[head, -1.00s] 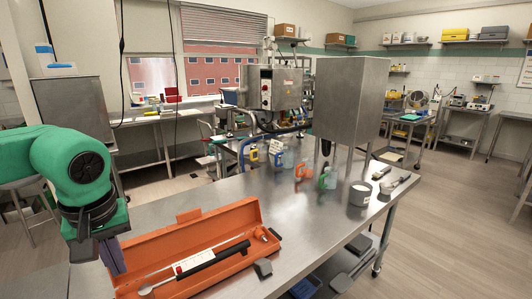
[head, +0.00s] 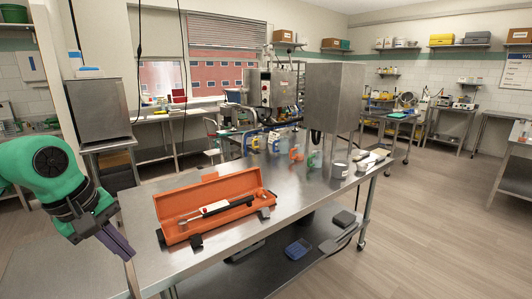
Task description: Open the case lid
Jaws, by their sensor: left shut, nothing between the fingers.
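An orange case (head: 166,209) lies on the steel table in the head view. Its inside is exposed, and an orange panel that looks like the lid stands raised along its far side. A long instrument with a black handle (head: 231,208) and a white label lies inside. Dark latches (head: 195,241) show at the near edge. My left gripper (head: 126,251) is shut and empty, pointing down at the table's left end, to the left of the case and apart from it. My right gripper is out of view.
The steel table (head: 270,235) is bare around the case. Several bottles (head: 297,152), a metal cup (head: 339,170) and a steel housing (head: 334,95) stand toward its far end. A lower shelf (head: 275,271) holds a blue tray (head: 299,250).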

